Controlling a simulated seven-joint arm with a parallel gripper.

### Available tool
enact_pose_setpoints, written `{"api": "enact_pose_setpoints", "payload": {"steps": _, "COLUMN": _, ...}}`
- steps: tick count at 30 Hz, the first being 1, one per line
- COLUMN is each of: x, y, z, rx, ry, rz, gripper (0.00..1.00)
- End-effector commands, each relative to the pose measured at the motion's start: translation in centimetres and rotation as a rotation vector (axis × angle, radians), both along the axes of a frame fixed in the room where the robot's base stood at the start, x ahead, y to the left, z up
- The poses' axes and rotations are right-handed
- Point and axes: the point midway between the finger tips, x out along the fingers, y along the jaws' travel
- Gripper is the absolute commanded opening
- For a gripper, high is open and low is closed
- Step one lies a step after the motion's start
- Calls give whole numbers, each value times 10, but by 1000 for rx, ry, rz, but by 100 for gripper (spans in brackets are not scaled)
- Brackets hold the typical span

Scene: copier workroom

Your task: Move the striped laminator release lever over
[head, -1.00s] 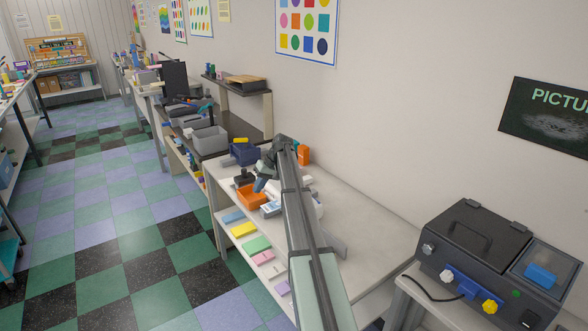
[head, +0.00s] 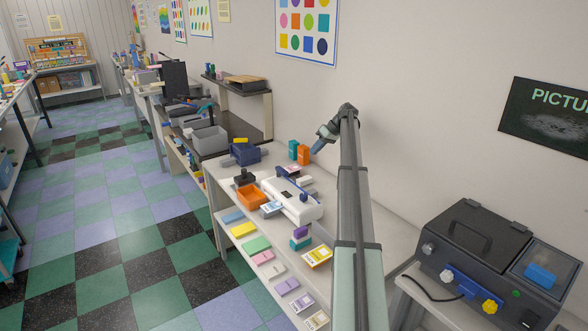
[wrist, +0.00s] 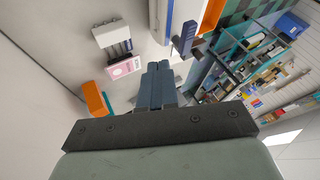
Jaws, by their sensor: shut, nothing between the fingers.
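A white machine (head: 290,201), likely the laminator, stands on the white table in the head view. It also shows at the top of the wrist view (wrist: 182,12). A dark lever-like part (wrist: 187,32) sticks out by its side in the wrist view; I cannot make out stripes on it. My gripper (head: 317,148) is above the back of the table, behind and to the right of the machine and apart from it. In the wrist view the two blue-grey fingers (wrist: 158,72) are together and empty.
Orange blocks (head: 303,154) stand by the wall. A dark machine (head: 490,262) stands at far right. The table's back right is fairly clear.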

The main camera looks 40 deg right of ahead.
Motion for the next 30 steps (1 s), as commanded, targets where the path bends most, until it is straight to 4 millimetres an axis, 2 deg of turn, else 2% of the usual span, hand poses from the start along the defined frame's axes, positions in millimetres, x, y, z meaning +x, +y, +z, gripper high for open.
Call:
{"api": "enact_pose_setpoints", "payload": {"steps": 7, "x": 1, "y": 2, "z": -2, "rx": 0, "ry": 1, "rz": 0, "gripper": 0}}
{"api": "enact_pose_setpoints", "payload": {"steps": 11, "x": 4, "y": 6, "z": -10, "rx": 1, "ry": 1, "rz": 0, "gripper": 0}}
{"api": "enact_pose_setpoints", "payload": {"steps": 27, "x": 38, "y": 49, "z": -81, "rx": 1, "ry": 1, "rz": 0, "gripper": 0}}
{"api": "enact_pose_setpoints", "payload": {"steps": 30, "x": 36, "y": 64, "z": -80, "rx": 0, "ry": 1, "rz": 0, "gripper": 0}}
